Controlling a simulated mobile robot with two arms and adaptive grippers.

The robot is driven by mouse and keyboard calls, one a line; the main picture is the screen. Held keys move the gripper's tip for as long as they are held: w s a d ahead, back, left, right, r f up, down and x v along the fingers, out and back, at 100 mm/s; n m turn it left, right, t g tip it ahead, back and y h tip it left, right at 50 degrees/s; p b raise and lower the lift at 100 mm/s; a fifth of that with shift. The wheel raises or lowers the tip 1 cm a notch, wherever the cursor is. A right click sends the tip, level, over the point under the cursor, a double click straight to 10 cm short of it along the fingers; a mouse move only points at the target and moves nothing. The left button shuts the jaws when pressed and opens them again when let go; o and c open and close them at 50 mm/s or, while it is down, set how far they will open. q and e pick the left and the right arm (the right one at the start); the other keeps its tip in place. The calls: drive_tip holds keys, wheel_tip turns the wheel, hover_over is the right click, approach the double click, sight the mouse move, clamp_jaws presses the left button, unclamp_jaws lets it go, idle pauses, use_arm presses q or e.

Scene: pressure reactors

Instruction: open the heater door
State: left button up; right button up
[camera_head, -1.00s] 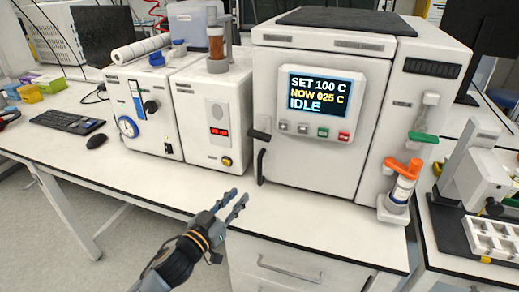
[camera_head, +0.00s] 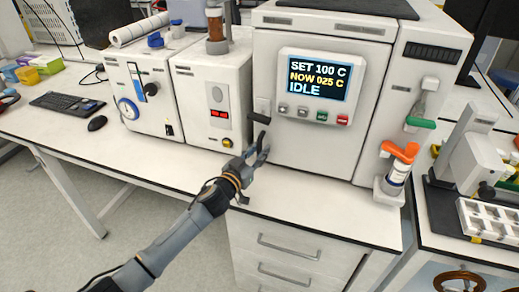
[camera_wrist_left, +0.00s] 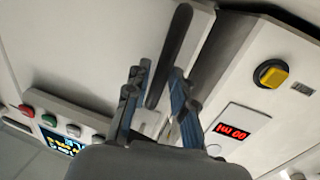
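The heater (camera_head: 330,95) is the large white box in the middle of the head view, with a screen (camera_head: 317,80) reading SET 100 C, NOW 025 C, IDLE. Its door looks shut. In the left wrist view the black handle (camera_wrist_left: 172,48) runs between the two fingers of my left gripper (camera_wrist_left: 156,88). The fingers stand apart with gaps visible beside the handle. My right gripper is not in view.
A white unit with a red display (camera_head: 220,114) stands close left of the heater. The bench top in front of the heater is clear. Drawer handles (camera_head: 289,246) show below the bench edge.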

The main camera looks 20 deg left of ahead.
use_arm(q)
drive_tip(key=shift+w+d, duration=0.1)
drive_tip(key=shift+w, duration=0.3)
drive_tip(key=shift+c, duration=0.2)
clamp_jaws()
drive_tip(key=shift+s, duration=0.1)
